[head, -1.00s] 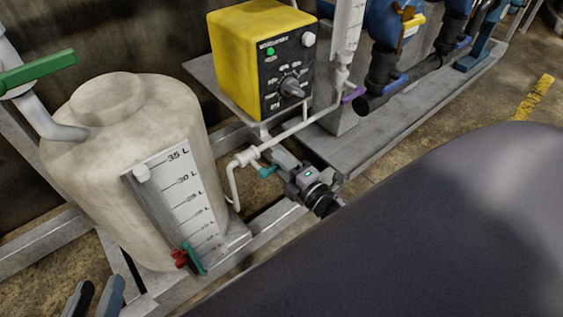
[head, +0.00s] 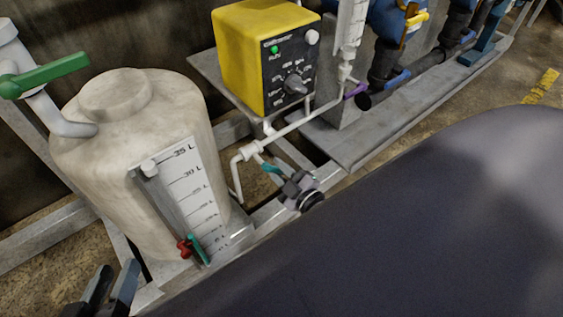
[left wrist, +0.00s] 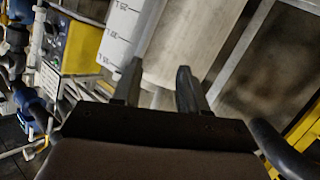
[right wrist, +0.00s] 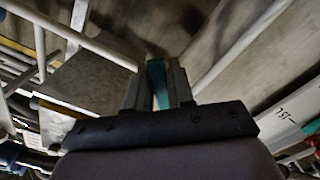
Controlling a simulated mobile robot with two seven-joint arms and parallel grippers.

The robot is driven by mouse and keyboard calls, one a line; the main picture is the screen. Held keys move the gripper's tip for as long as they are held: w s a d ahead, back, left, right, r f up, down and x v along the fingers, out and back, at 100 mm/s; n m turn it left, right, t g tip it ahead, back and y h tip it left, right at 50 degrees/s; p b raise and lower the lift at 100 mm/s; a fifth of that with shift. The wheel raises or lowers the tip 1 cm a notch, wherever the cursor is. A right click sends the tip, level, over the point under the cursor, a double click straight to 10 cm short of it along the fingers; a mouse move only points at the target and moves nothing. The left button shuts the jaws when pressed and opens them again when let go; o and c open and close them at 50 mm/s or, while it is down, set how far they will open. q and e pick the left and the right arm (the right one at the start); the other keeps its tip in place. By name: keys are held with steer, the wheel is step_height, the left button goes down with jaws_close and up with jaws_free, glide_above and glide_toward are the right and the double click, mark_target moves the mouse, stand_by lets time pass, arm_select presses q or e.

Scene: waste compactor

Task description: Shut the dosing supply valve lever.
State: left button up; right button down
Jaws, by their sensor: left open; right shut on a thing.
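A teal lever (head: 271,168) sits on the white pipe valve below the yellow dosing pump, in the head view. My right gripper (head: 284,178) is at this lever; my dark arm hides much of the space around it. In the right wrist view the right gripper (right wrist: 159,80) is shut on the teal lever (right wrist: 156,82), which shows between its fingers. My left gripper (head: 117,268) is open and empty at the lower left, in front of the tank. Its parted fingers also show in the left wrist view (left wrist: 160,70).
The beige tank (head: 130,130) with a litre scale stands at left, with a green lever (head: 45,75) above it and a small red and green valve (head: 193,249) at its foot. The yellow pump (head: 262,55) and a purple lever (head: 355,91) are close by.

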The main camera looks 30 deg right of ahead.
arm_select(q)
steer(key=shift+d+r+h+p, duration=0.2)
steer(key=shift+h+p, duration=0.1)
steer(key=shift+p, duration=0.45)
arm_select(e)
steer(key=a+m, duration=0.1)
steer(key=m, duration=0.1)
steer(key=a+f+m, duration=0.1)
steer(key=m, duration=0.2)
steer(key=a+m, duration=0.1)
steer(key=m, duration=0.2)
steer(key=shift+s+a+f, duration=0.1)
steer(key=shift+a+f, duration=0.05)
steer(key=shift+a, duration=0.05)
arm_select(q)
steer(key=shift+a+f+g, duration=0.1)
steer(key=shift+f+g, duration=0.05)
steer(key=shift+g, duration=0.15)
arm_select(e)
steer(key=shift+m, duration=0.4)
steer(key=c, duration=1.1)
jaws_free()
steer(key=shift+a, duration=0.1)
arm_select(q)
steer(key=shift+f, duration=0.1)
arm_select(e)
steer(key=shift+o, duration=0.2)
